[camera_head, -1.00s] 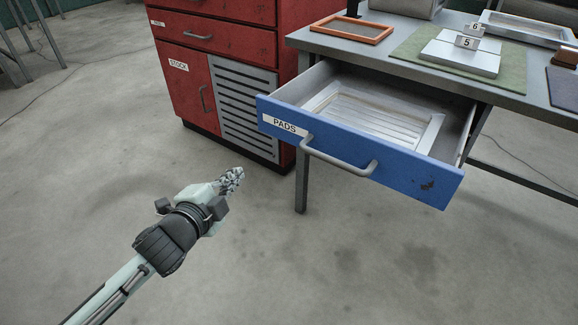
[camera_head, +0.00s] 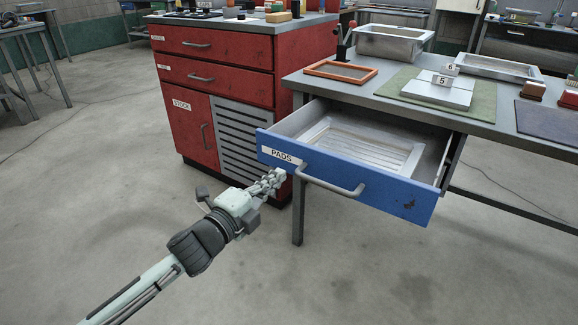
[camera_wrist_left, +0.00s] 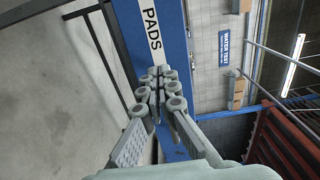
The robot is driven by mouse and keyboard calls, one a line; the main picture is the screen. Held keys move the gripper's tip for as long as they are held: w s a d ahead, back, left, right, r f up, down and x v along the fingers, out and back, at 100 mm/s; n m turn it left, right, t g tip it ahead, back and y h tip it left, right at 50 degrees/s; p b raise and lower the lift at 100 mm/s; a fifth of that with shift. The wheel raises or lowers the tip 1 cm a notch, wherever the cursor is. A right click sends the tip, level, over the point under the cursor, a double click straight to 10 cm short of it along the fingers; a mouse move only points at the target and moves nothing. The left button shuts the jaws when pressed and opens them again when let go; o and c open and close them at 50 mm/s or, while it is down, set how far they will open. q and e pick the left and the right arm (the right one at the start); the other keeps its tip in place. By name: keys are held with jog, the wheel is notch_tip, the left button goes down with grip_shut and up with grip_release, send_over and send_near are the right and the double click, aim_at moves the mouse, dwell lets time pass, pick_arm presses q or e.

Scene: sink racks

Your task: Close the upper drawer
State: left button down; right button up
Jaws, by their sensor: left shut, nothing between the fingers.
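The blue-fronted drawer (camera_head: 390,198) labelled PADS hangs under the grey table and stands open. A tray-like ribbed insert (camera_head: 360,147) lies inside it. Its grey bar handle (camera_head: 335,186) runs across the front. My left gripper (camera_head: 272,180) is shut and empty, just in front of the left end of the drawer front, below the label. In the left wrist view the shut fingers (camera_wrist_left: 156,82) point at the blue front beside the PADS label (camera_wrist_left: 152,35); I cannot tell whether they touch it. My right gripper is not in view.
A red cabinet (camera_head: 225,90) stands left of the table. The table (camera_head: 500,125) holds an orange frame (camera_head: 341,71), a green mat (camera_head: 480,108) with a pale block, and metal trays. The floor in front is clear.

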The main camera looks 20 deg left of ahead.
aim_at(297, 161)
pick_arm(q)
jog(key=x, duration=0.4)
jog(key=shift+w, duration=0.15)
jog(key=shift+w+d, duration=0.25)
jog(key=shift+w, duration=0.2)
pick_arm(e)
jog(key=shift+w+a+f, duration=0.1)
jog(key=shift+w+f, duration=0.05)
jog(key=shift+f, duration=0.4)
